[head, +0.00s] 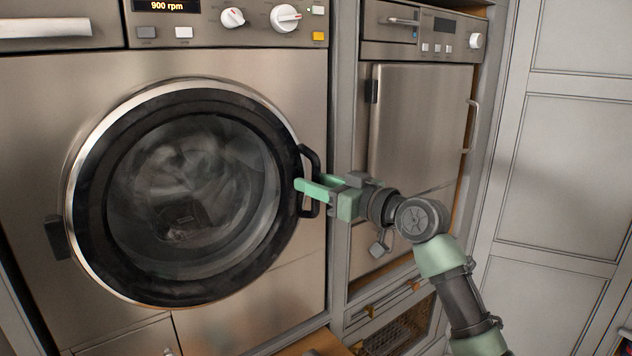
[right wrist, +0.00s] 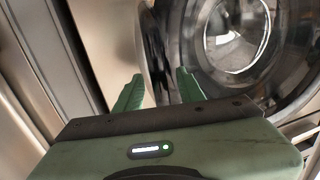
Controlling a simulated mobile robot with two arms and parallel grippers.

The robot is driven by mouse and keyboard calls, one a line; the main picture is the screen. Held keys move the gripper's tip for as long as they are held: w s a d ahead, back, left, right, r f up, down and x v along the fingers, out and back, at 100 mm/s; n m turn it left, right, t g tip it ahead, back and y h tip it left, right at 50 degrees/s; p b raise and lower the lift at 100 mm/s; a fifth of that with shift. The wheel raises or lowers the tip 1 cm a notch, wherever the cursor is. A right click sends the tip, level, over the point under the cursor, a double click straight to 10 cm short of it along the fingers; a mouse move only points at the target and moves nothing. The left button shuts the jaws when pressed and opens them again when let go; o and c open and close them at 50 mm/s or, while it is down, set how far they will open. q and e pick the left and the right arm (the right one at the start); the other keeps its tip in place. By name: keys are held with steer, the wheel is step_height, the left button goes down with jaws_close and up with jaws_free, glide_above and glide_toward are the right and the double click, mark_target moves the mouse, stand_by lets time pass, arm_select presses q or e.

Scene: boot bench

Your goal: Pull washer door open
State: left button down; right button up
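The washer door (head: 262,235) is a round glass porthole with a wide dark ring, at the left of the head view. It looks shut against the steel washer front. Its black bar handle (head: 312,157) is on the right side of the ring. My right gripper (head: 305,186), with green fingers, reaches in from the right at the handle's middle. In the right wrist view my right gripper (right wrist: 160,82) has its fingers apart, with the dark handle and door edge (right wrist: 153,48) between or just beyond them. Firm contact is not visible. My left gripper is not in view.
A dark hinge block (head: 57,237) is on the door's left. A control panel (head: 222,22) with knobs sits above. A steel appliance (head: 425,120) with its own handle stands to the right, beside pale panelled cabinetry (head: 560,170). A wire basket (head: 400,332) is low down.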

steer(key=shift+c, duration=0.3)
jaws_close()
stand_by(1.1)
